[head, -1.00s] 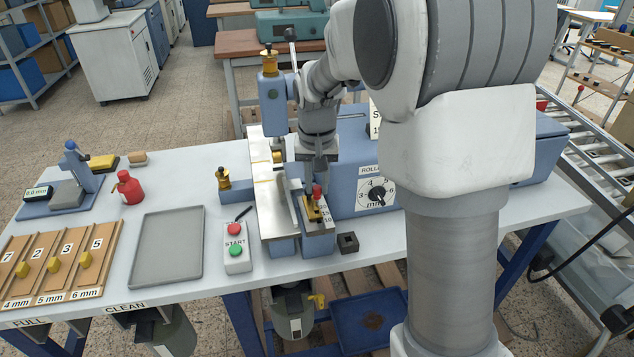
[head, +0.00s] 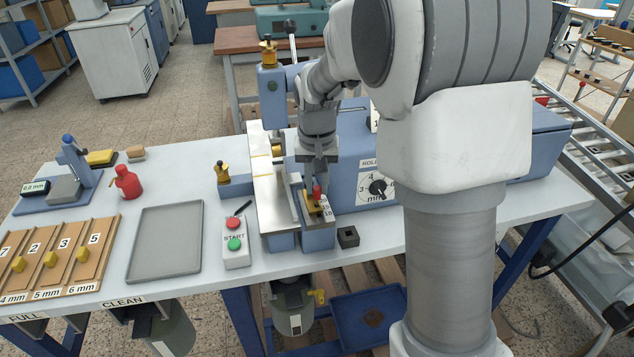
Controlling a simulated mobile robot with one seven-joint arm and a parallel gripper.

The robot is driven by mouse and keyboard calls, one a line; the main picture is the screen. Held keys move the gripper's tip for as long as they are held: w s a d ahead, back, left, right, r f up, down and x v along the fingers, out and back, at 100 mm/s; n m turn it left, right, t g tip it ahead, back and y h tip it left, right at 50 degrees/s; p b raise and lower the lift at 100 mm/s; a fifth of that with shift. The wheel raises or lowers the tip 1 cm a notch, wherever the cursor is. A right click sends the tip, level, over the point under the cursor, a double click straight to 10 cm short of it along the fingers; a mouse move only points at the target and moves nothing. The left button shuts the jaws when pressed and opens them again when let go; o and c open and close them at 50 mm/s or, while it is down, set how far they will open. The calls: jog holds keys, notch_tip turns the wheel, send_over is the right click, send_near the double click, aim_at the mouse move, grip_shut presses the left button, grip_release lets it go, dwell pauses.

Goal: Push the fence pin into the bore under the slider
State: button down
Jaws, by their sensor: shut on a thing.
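The fence pin (head: 317,193) shows as a small red-topped piece standing over the yellow slider (head: 313,206). The slider sits on the blue fence block at the front of the machine, beside a small scale marked 15 and 10. My gripper (head: 315,181) points down from above and is shut on the fence pin near its red top. The lower part of the pin and the bore under the slider are hidden, so I cannot tell how deep the pin sits.
The blue machine (head: 350,150) with its dial (head: 378,187) stands close behind and right of my gripper. A START button box (head: 235,243), a grey tray (head: 135,262) and a red bottle (head: 128,183) are to the left. A small dark block (head: 348,237) lies front right.

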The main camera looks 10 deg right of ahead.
jog(key=shift+f+b, duration=0.75)
jog(key=shift+f, duration=0.4)
jog(key=c, duration=0.6)
grip_release()
jog(key=shift+c, duration=0.2)
notch_tip(320, 180, up, 17)
jog(key=s+p, duration=0.1)
jog(key=s, duration=0.1)
jog(key=shift+s+a+r, duration=0.15)
jog(key=shift+s+a, duration=0.1)
jog(key=shift+a, duration=0.1)
jog(key=s+f+n+t, duration=0.1)
jog(key=s+f+t, duration=0.1)
jog(key=s, duration=0.9)
jog(key=s+f+n+t, duration=0.1)
jog(key=s+f+n, duration=0.1)
jog(key=s, duration=0.9)
jog(key=shift+s+d+t, duration=0.3)
jog(key=shift+d+t, duration=0.1)
